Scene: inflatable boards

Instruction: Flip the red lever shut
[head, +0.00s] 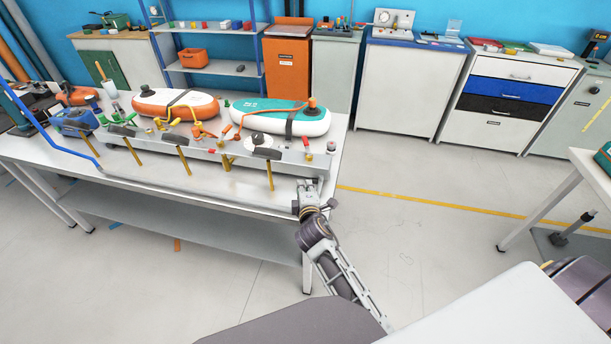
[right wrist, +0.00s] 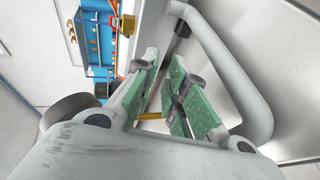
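A small red part, which looks like the red lever (head: 306,143), stands up near the right end of the grey bench fixture (head: 205,150) in the head view. It is too small to tell its exact angle. My right gripper (head: 308,184) is in front of and below that end, at the table's front right corner, apart from the red part. The right wrist view shows its two green-padded fingers (right wrist: 166,97) apart with nothing clearly held. A brass-coloured block (right wrist: 127,25) shows beyond them. My left gripper is not in view.
An orange-and-white board (head: 175,104) and a teal-and-white board (head: 278,117) lie behind the fixture. Yellow-handled black clamps (head: 268,172) stand along its front. A blue bar (head: 45,130) is at left. The floor right of the table is clear.

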